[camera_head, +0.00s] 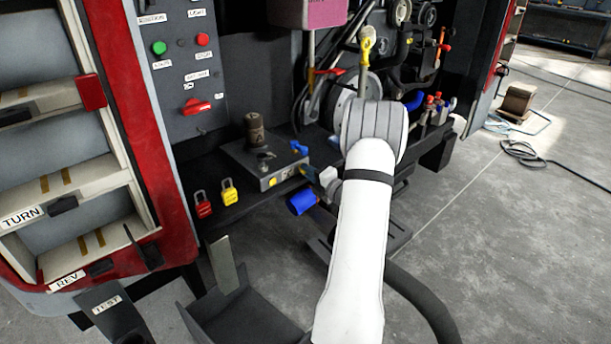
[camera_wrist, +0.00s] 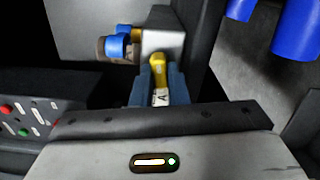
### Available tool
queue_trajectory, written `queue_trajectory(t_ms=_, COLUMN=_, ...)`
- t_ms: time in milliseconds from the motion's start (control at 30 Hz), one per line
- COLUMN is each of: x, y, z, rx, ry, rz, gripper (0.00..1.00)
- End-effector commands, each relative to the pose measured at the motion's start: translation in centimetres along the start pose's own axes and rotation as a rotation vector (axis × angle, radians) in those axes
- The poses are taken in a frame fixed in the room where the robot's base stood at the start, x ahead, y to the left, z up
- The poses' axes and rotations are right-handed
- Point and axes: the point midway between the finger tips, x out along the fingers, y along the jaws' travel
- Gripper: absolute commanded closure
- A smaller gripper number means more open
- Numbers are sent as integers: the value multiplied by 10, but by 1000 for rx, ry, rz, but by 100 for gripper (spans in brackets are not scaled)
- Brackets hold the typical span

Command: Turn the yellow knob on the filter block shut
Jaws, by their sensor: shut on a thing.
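In the wrist view, my gripper (camera_wrist: 160,82) is shut on a yellow knob (camera_wrist: 157,62), one blue-grey finger on each side of it. The knob is a narrow handle against a light grey block (camera_wrist: 165,42), which appears to be the filter block. A small white label with dark marks shows between the fingers below the yellow part. A blue cap with a brownish ring (camera_wrist: 118,46) sits at the block's left. In the head view my white arm covers much of the work area, and I cannot make out the gripper or its grip there clearly.
Two blue cylinders (camera_wrist: 297,28) hang at the upper right of the wrist view. In the head view, a dark box (camera_head: 265,160), a red padlock (camera_head: 203,205) and a yellow padlock (camera_head: 229,191) are left of my arm. The floor at right is mostly open, with a coiled cable (camera_head: 527,153).

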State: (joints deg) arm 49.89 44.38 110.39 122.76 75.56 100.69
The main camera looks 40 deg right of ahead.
Motion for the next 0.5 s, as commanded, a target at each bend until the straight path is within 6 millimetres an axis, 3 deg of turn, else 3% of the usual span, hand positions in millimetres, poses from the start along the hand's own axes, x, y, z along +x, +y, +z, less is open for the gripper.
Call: queue_trajectory(t_ms=500, x=-2, y=-1, z=6, rx=-484, ry=-17, rz=-1, gripper=100)
